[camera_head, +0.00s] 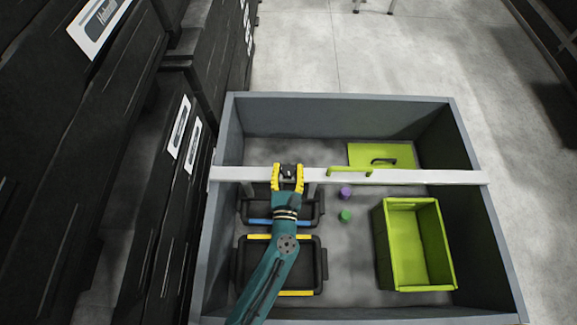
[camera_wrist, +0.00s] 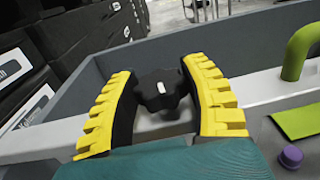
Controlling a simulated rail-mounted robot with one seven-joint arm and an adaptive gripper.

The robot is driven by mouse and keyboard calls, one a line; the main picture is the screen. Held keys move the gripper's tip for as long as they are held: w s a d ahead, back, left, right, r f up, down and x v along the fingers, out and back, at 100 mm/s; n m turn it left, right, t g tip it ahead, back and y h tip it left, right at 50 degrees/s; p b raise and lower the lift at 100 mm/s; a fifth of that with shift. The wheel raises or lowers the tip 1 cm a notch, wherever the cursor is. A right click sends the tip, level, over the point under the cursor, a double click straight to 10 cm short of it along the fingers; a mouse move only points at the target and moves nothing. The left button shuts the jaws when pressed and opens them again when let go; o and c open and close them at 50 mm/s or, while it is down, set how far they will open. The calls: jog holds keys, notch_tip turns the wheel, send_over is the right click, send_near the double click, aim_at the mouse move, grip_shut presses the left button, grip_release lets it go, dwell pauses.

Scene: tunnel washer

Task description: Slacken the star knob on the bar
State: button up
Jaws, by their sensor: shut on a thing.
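The white bar (camera_head: 420,177) runs across the grey bin from side wall to side wall. The black star knob (camera_wrist: 160,90) sits on the bar between my yellow fingers in the wrist view, with a small white mark on its face. My gripper (camera_head: 288,175) reaches the bar left of its middle and is shut on the knob. In the head view the fingers cover much of the knob. The bar also shows behind the fingers in the wrist view (camera_wrist: 250,88).
A green handle (camera_head: 350,171) stands on the bar to the right. Below are a green open box (camera_head: 384,245), a green panel (camera_head: 360,153), a purple piece (camera_head: 345,193), a green piece (camera_head: 345,215) and black trays (camera_head: 322,262). Black cabinets (camera_head: 90,130) stand left.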

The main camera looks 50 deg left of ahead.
aim_at(293, 176)
jog(key=n+g+y, duration=0.2)
jog(key=g, duration=0.1)
jog(key=n+g+y+b, duration=0.1)
jog(key=n+g, duration=0.1)
jog(key=shift+f+g+y, duration=0.1)
jog(key=shift+g+y, duration=0.3)
jog(key=n+g+y+b, duration=0.1)
jog(key=n+g+b, duration=0.1)
jog(key=n+g, duration=0.1)
jog(key=shift+g, duration=0.7)
jog(key=shift+s+n+g+b, duration=0.1)
jog(key=shift+n+g+b, duration=0.5)
jog(key=shift+n+g, duration=0.3)
jog(key=shift+g, duration=0.4)
jog(key=o, duration=1.2)
jog(key=d, duration=0.7)
jog(key=shift+s+d, duration=0.1)
jog(key=shift+d, duration=0.15)
